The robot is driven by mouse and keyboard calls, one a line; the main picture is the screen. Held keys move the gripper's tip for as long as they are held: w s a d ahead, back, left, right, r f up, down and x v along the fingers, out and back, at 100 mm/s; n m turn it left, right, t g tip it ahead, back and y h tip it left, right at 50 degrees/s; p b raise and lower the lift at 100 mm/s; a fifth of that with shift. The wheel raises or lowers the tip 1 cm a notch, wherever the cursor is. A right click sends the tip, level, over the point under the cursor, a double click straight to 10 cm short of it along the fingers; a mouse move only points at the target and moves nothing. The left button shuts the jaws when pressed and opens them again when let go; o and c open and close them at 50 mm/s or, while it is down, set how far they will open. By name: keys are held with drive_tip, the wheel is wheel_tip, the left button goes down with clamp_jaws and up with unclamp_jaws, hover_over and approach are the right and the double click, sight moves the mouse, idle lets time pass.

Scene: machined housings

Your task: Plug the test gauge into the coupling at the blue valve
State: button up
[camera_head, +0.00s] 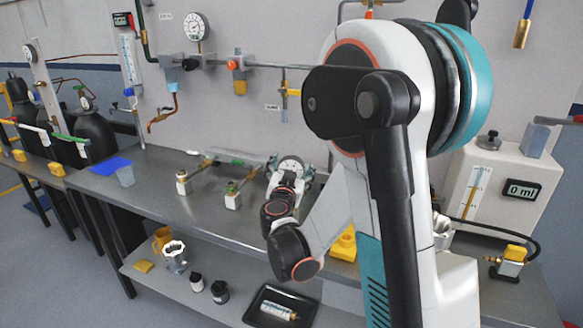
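A round white-faced gauge (291,168) shows just past the end of my arm, above the bench. My gripper (290,175) is around or right beside it, with dark finger parts at both sides. My own wrist hides the contact, so I cannot tell whether the fingers are shut on the gauge. Two white block fittings with brass pipes, a left one (183,183) and a right one (233,196), stand on the bench. My arm covers the area right of them.
The metal bench (150,185) is bare at its left front. A tank with a "0 ml" display (523,190) stands right. The shelf below holds a black tray (255,309) and several containers.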

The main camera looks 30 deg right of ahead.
idle(0.3)
drive_tip(key=v, duration=1.2)
idle(0.3)
